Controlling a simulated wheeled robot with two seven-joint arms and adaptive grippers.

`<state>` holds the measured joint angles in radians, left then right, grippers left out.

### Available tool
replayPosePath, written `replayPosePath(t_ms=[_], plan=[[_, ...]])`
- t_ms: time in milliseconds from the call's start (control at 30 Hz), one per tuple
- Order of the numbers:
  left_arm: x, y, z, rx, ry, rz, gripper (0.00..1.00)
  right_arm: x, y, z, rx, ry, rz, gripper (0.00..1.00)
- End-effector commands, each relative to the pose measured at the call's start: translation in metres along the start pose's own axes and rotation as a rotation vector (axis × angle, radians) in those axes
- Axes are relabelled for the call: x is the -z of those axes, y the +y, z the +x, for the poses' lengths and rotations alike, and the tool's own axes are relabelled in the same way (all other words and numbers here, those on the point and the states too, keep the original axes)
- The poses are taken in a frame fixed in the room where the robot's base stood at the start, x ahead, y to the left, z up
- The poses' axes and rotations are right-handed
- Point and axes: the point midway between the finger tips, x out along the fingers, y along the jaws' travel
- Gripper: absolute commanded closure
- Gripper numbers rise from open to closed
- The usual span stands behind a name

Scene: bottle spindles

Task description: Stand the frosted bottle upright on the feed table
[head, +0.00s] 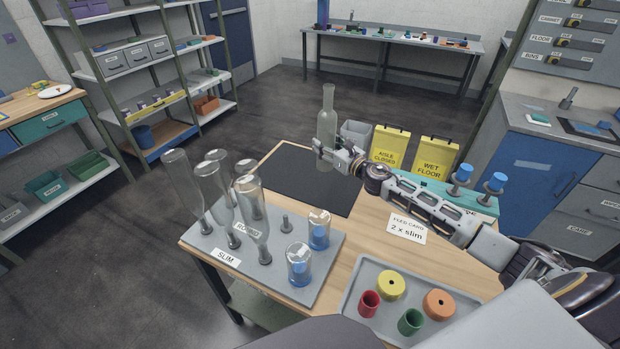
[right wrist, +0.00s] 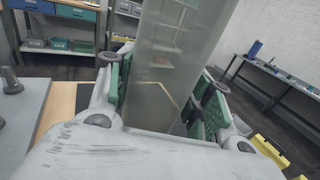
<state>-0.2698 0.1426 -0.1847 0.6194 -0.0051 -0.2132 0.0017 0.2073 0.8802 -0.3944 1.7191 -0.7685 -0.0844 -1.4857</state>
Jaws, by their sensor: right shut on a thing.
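The frosted bottle (head: 327,122) is upright, neck up, at the far side of the wooden table (head: 372,228). My right gripper (head: 326,150) is shut around its lower body. In the right wrist view the frosted bottle (right wrist: 172,60) stands between the two green finger pads. The bottle's base shows just below the fingers, over the far part of a black mat (head: 300,185). I cannot tell whether the base touches the mat. My left gripper is not in view.
A grey spindle board (head: 265,285) holds several upturned clear bottles, two jars on blue spindles and a bare spindle (head: 286,224). A grey tray (head: 352,303) holds coloured cups and rings. A feed card (head: 408,228) reads "2 x slim". Most of the black mat is clear.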

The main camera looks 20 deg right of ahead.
Motion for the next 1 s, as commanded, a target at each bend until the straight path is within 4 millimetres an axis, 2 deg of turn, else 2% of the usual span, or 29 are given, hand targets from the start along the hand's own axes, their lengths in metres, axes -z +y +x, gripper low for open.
replayPosePath(t_ms=[200, 700, 1000], plan=[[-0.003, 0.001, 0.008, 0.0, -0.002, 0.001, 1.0, 0.006, 0.0, 0.0, 0.0, -0.003, -0.001, 0.87], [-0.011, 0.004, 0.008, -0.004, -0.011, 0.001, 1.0, 0.008, 0.0, 0.0, 0.0, -0.003, 0.0, 0.87], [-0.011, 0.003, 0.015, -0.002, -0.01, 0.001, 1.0, 0.032, 0.0, 0.0, 0.001, -0.002, 0.003, 0.87]])
